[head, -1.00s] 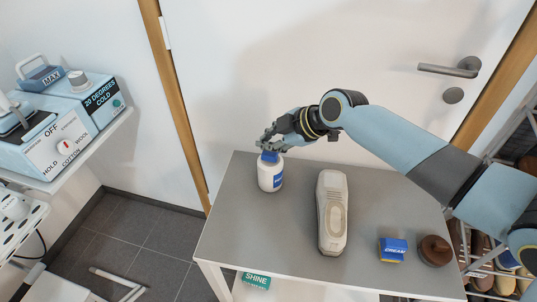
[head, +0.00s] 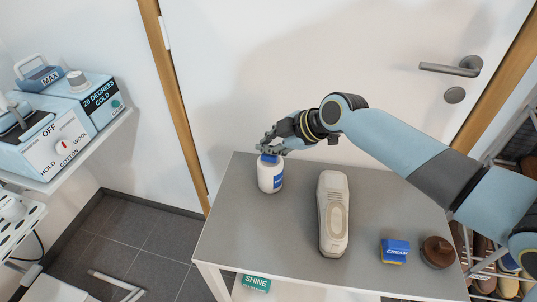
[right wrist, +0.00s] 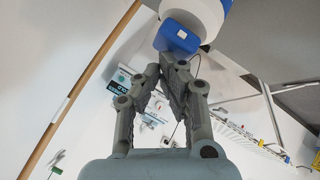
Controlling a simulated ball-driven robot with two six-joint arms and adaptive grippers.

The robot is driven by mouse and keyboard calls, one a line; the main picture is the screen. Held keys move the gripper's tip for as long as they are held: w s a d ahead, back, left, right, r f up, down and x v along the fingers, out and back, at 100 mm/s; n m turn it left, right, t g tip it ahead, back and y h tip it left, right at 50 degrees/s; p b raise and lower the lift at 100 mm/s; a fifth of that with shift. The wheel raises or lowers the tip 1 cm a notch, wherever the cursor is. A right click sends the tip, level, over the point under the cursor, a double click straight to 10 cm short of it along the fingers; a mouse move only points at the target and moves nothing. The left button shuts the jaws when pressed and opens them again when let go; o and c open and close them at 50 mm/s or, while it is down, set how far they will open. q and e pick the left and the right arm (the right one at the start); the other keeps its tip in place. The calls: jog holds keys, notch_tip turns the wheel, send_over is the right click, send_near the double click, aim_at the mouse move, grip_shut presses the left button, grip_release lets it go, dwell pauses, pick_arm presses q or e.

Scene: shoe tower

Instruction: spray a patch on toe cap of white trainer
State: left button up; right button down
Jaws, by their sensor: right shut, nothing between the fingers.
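My right gripper (head: 266,147) is directly at the top of the bottle and partly covers the cap. In the right wrist view, its fingers (right wrist: 168,68) are shut and empty, just beside the blue cap (right wrist: 177,37). Whether they touch the cap I cannot tell. My left gripper is not in view.
A blue cream box (head: 395,250) and a round brown item (head: 437,252) sit at the table's front right. A green shine box (head: 256,283) is on the shelf below. The door with its handle (head: 451,67) stands behind. The table (head: 232,233) is clear at front left.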

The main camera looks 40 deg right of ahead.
jog(key=shift+f, duration=0.25)
jog(key=shift+r, duration=0.15)
jog(key=shift+r+p, duration=0.6)
jog(key=shift+r, duration=0.25)
jog(key=shift+r, duration=0.1)
notch_tip(320, 180, up, 6)
jog(key=p, duration=0.5)
jog(key=shift+s, duration=0.1)
dwell(1.6)
